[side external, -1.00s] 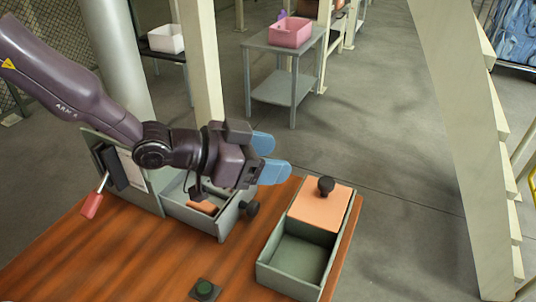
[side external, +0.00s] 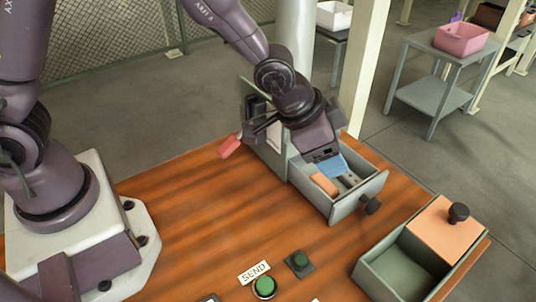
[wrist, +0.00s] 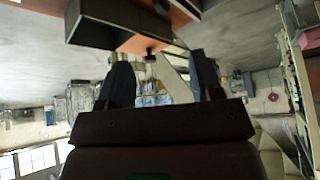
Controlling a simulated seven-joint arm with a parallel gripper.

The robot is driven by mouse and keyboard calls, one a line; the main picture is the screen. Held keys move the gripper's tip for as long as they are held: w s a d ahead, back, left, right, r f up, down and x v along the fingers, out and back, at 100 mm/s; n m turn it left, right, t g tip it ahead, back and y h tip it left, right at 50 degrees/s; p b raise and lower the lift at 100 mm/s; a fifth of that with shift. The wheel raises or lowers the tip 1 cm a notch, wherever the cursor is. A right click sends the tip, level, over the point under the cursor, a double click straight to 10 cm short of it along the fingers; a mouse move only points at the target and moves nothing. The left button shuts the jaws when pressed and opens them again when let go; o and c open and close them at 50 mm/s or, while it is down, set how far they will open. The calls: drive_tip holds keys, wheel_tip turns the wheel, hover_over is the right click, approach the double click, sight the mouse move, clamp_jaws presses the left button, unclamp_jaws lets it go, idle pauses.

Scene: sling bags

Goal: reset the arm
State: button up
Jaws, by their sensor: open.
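My gripper (side external: 330,165) hangs above the pulled-out grey drawer (side external: 345,208) in the side view. Its blue fingers point outward over the drawer. In the wrist view the two dark fingers (wrist: 163,80) stand apart with nothing between them. An orange block (side external: 325,184) lies in the drawer, partly under my gripper's outline. I cannot tell the exact height of the fingers above the drawer.
A grey box (side external: 395,275) with an orange sliding lid (side external: 447,232) and black knob stands at right; it shows inverted in the wrist view (wrist: 95,28). A red-handled lever (side external: 230,147) is beside the cabinet. Green buttons (side external: 264,286) sit in front. The wooden tabletop's middle is clear.

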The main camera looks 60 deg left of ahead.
drive_tip(key=s+a+r+n+y, duration=0.3)
drive_tip(key=s+a+r+n, duration=0.4)
drive_tip(key=s+a+r, duration=0.9)
drive_tip(key=shift+s+a, duration=1.2)
drive_tip(key=shift+s, duration=0.85)
